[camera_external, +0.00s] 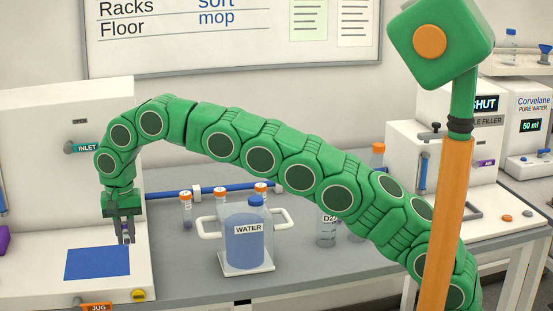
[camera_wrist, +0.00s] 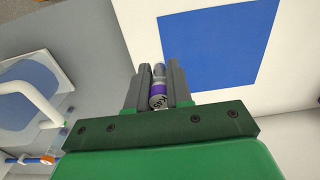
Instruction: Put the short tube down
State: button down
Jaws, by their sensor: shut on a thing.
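My gripper (camera_external: 124,232) points down from my green arm at the left in the external view. It is shut on the short tube (camera_external: 126,239), which is small and mostly hidden by the fingers there. In the wrist view my gripper's grey fingers (camera_wrist: 160,76) hold the short tube (camera_wrist: 157,88), which shows a purple band and a greyish body. The fingers are above the right part of a white surface, near the corner of a flat blue square (camera_external: 97,263). The blue square (camera_wrist: 205,45) is also in the wrist view, ahead and right of the tube.
A white machine marked INLET (camera_external: 60,150) rises behind the blue square.

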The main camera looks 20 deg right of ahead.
aim_at(153, 253)
jog(key=shift+w+a+f, duration=0.25)
jog(key=shift+a+f, duration=0.15)
jog(key=shift+f, duration=0.15)
jog(key=shift+w+a+f, duration=0.25)
jog(key=shift+a+f, duration=0.1)
jog(key=shift+f, duration=0.25)
jog(key=shift+a, duration=0.1)
jog(key=shift+w+a+f, duration=0.1)
jog(key=shift+f, duration=1.65)
jog(key=shift+f, duration=0.15)
jog(key=c, duration=1)
grip_release()
